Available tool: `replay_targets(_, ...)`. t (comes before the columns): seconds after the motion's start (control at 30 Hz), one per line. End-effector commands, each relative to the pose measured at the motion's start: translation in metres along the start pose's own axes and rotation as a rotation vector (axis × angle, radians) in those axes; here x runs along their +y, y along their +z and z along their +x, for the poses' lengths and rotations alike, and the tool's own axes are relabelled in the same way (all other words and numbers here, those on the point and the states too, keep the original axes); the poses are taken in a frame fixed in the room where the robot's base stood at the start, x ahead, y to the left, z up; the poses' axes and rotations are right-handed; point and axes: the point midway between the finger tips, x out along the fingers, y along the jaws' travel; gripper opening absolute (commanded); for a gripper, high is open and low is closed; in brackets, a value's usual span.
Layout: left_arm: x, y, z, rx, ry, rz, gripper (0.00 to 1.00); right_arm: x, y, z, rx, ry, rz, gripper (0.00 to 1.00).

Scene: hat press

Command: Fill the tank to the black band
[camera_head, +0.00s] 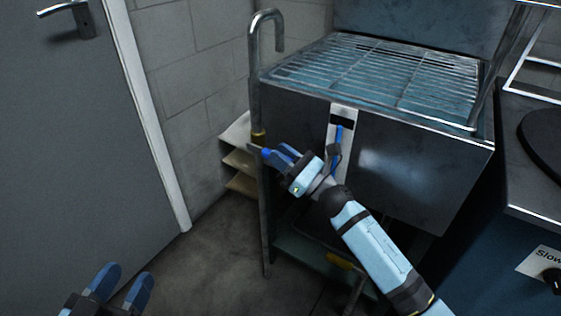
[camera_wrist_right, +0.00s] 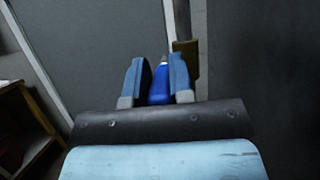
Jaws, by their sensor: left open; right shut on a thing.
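The steel tank (camera_head: 400,165) has a wire rack on top. On its front is a pale upright gauge strip (camera_head: 343,109) with a black band (camera_head: 342,120) near its top. A blue column (camera_head: 339,134) shows in the gauge, its top close below the band; my arm hides the lower part. A bent steel pipe (camera_head: 254,80) with a brass-coloured fitting (camera_head: 259,137) stands at the tank's left. My right gripper (camera_head: 276,156) is shut on a blue handle (camera_head: 266,153) beside the fitting; the handle (camera_wrist_right: 160,92) shows between the fingers. My left gripper (camera_head: 122,289) is open and empty, low at left.
A grey door (camera_head: 70,150) with a lever handle stands at left. Small shelves (camera_head: 240,160) sit behind the pipe. A dark counter (camera_head: 530,190) with a round black plate and a knob is at right. Floor (camera_head: 205,260) between door and tank is clear.

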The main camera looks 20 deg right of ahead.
Motion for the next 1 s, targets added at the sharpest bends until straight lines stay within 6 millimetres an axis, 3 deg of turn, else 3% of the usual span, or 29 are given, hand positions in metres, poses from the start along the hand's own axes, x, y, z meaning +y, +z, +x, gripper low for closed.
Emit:
replay_targets(0.27,0.000,-0.001,0.000,0.000,0.000,0.001,0.49,0.001,0.000,0.001,0.000,0.001,0.001,0.00)
replay_targets(0.3,0.000,-0.001,0.000,0.000,0.000,0.001,0.49,0.001,0.000,0.001,0.000,0.001,0.001,0.30)
replay_targets(0.4,0.000,-0.001,0.000,0.001,0.000,0.001,0.49,0.001,0.000,0.000,0.000,0.001,0.001,0.47)
replay_targets(0.77,0.000,0.003,0.000,0.003,-0.002,0.007,0.49,0.001,-0.002,-0.008,0.002,0.000,0.000,0.47)
replay_targets(1.0,-0.005,0.013,0.002,0.043,-0.012,0.092,0.49,0.001,-0.006,-0.055,0.004,0.000,0.001,0.47)
